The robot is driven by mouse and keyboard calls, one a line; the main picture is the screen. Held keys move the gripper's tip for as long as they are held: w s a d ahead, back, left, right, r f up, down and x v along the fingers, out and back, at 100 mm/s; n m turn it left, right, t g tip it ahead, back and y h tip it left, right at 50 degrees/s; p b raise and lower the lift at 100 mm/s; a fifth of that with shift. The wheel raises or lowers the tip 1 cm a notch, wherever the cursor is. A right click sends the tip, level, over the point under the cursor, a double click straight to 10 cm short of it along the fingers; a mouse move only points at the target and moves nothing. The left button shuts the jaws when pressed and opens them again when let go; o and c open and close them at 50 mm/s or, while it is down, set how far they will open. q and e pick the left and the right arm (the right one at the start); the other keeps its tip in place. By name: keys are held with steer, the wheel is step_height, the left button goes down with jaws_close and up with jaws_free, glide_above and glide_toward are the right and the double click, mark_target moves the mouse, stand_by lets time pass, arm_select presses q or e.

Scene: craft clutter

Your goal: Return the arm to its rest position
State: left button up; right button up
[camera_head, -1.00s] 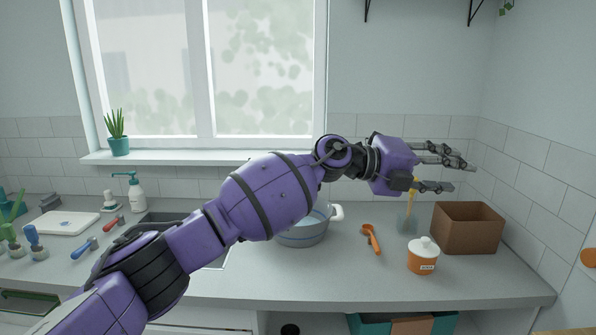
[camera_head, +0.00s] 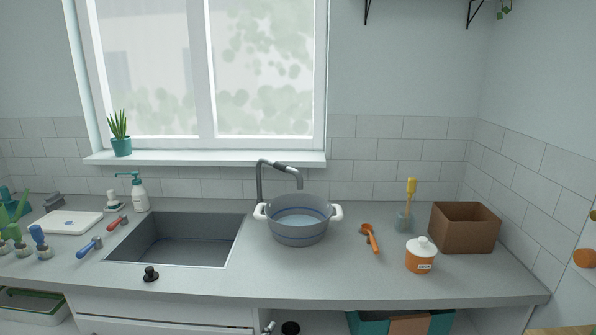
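Neither of my grippers nor any arm shows in the head view now. The counter (camera_head: 330,281) is fully visible below the window. A grey pot (camera_head: 299,235) with white handles stands right of the sink (camera_head: 181,243), in front of the faucet (camera_head: 261,180). An orange spoon (camera_head: 371,238) lies right of the pot. A glass jar (camera_head: 403,221) holds a yellow-handled brush (camera_head: 410,188). An orange jar (camera_head: 421,256) with a white lid stands near the front edge.
A brown open box (camera_head: 464,228) stands at the right by the tiled wall. A soap bottle (camera_head: 138,192), a blue-handled tool (camera_head: 89,247), a red-handled tool (camera_head: 117,224) and a white scale-like slab (camera_head: 68,222) are at the left. A black stopper (camera_head: 151,274) sits before the sink.

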arm_select(q)
steer(key=s+a+f+n+g+y, duration=0.1)
steer(key=s+a+f, duration=0.4)
steer(key=s, duration=0.6)
steer(key=s+a+f+n+g+y, duration=0.2)
steer(key=s+a+f, duration=0.3)
steer(key=s+f, duration=0.3)
steer(key=s+a+f+n+g+y, duration=0.1)
steer(key=s+a+f+n+g, duration=0.2)
steer(key=s, duration=1.2)
step_height(320, 180, down, 4)
steer(key=shift+a+r+y+p, duration=0.15)
steer(key=shift+a+y+p, duration=0.2)
steer(key=shift+a, duration=0.6)
